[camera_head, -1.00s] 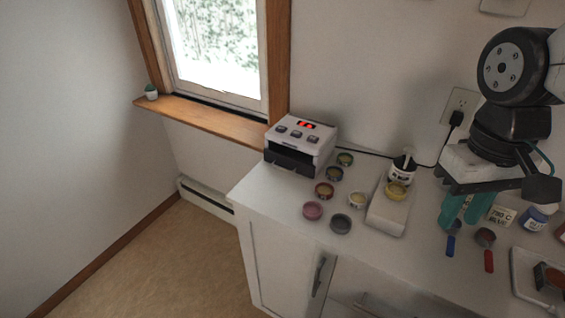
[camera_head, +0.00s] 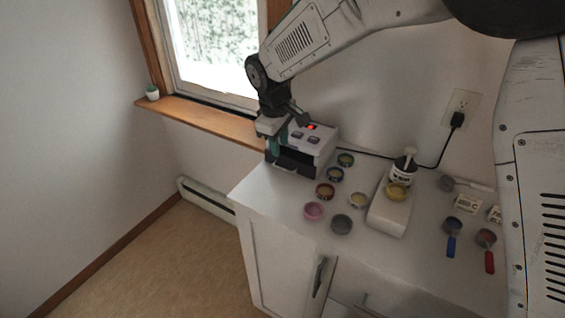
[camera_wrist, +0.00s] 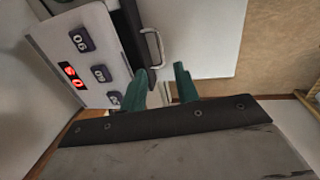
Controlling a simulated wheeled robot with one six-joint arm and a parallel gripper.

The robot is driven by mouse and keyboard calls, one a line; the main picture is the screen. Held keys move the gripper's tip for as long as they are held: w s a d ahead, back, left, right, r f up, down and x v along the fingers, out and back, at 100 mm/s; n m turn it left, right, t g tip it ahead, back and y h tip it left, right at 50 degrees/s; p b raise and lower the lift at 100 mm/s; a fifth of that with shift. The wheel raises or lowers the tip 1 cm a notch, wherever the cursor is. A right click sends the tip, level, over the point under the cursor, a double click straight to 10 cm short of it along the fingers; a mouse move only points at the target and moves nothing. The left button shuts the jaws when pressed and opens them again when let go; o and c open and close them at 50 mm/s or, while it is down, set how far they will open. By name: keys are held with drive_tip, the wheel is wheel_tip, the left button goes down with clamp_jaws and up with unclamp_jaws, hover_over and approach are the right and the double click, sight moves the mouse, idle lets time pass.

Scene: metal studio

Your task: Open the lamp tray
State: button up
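The lamp (camera_head: 322,146) is a white box with a red display and grey buttons, standing on the counter below the window. Its dark tray front (camera_head: 292,162) faces the front left and looks closed. In the wrist view the lamp (camera_wrist: 88,38) is at upper left, with a metal handle (camera_wrist: 160,46) standing out from its black front. My gripper (camera_head: 277,141) is at the lamp's left front corner, partly covering it. In the wrist view my gripper's teal fingers (camera_wrist: 162,85) are apart with nothing between them. The handle is just beyond the fingertips; no contact shows.
Several small colour jars (camera_head: 325,191) stand right of the lamp. A white scale (camera_head: 388,215) carries a yellow jar. Blue-handled (camera_head: 452,240) and red-handled scoops lie further right. The wooden windowsill (camera_head: 205,121) is close behind my gripper. Floor is open left of the counter.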

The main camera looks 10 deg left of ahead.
drive_tip(key=f, duration=0.5)
drive_tip(key=w+f, duration=0.1)
drive_tip(key=f, duration=0.1)
drive_tip(key=shift+w+d+f, duration=0.1)
drive_tip(key=shift+d+f, duration=0.2)
drive_tip(key=shift+f, duration=0.1)
clamp_jaws()
